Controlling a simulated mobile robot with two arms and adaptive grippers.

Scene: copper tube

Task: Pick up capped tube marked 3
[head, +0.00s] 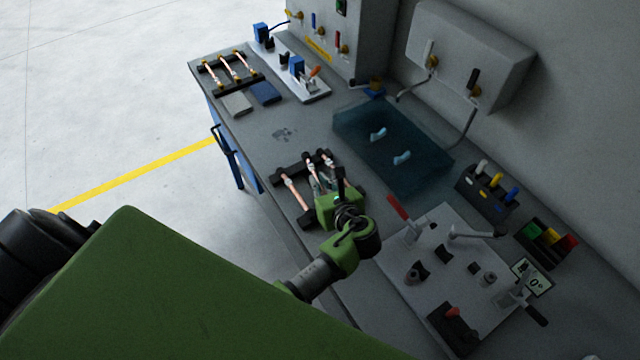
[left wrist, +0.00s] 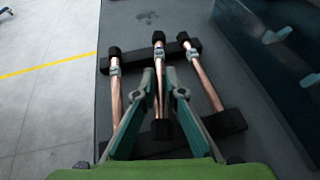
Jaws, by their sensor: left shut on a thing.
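Several copper tubes with black ends and grey fittings lie side by side across a black rack in the left wrist view: a left tube (left wrist: 115,95), a middle tube (left wrist: 160,58) and a right tube (left wrist: 205,80). The black rack (head: 283,167) stands near the middle of the bench in the head view. My left gripper (head: 319,184) is over the rack. In the left wrist view its fingers (left wrist: 160,82) are on either side of the middle tube and shut on it. The tube still lies in the rack. I cannot read any number marks. My right gripper is not in view.
A second rack (head: 238,87) with copper tubes stands at the bench's far left end. A dark translucent blue tray (head: 390,150) lies right of the near rack. A grey fixture plate (head: 440,290) with a red-handled lever is at the lower right.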

